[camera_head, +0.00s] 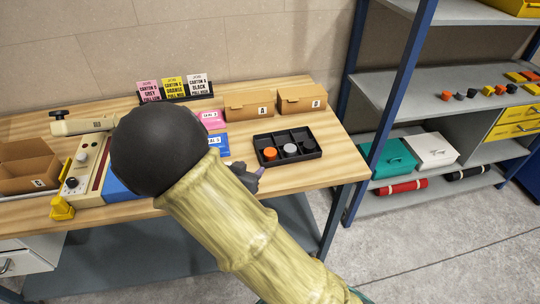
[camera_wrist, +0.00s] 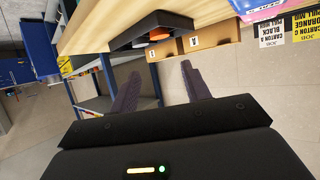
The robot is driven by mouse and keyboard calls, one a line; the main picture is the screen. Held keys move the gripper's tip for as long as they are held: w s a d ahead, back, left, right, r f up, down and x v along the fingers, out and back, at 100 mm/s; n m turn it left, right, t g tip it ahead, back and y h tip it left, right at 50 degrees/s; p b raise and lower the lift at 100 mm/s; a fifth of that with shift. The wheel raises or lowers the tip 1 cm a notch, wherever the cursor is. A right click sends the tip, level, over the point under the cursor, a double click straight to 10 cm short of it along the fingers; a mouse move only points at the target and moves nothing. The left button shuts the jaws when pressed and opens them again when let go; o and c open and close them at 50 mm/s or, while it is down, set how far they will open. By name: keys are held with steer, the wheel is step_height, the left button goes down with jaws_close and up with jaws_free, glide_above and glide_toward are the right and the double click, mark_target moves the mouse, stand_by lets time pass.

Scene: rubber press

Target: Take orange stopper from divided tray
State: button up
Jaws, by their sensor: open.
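The black divided tray (camera_head: 304,134) lies on the wooden table at its right part. The orange stopper (camera_head: 270,153) sits in a front compartment at the left, with a grey stopper (camera_head: 291,149) and a black stopper (camera_head: 308,146) to its right. In the wrist view the tray (camera_wrist: 125,43) shows near the table edge, with the orange stopper (camera_wrist: 159,34) partly hidden in it. My gripper (camera_wrist: 158,82) is open and empty, with its two fingers apart below the tray in that picture. In the head view my gripper (camera_head: 262,172) is mostly hidden behind my arm, close to the tray's front left.
Cartons A (camera_head: 249,105) and B (camera_head: 302,98) stand behind the tray. Blue and pink label packs (camera_head: 212,120) lie to its left. A shelf rack (camera_head: 430,75) with a blue post stands right of the table. Some bare tabletop lies right of the tray.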

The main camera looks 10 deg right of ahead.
glide_toward(270, 152)
steer(key=x, duration=0.2)
steer(key=shift+w+d+f+p, duration=0.15)
steer(key=shift+w+p, duration=0.15)
steer(key=shift+w, duration=0.05)
steer(key=p+x, duration=0.1)
steer(key=x, duration=0.4)
steer(key=shift+d+f+p, duration=0.1)
steer(key=shift+p, duration=0.2)
steer(key=c, duration=0.6)
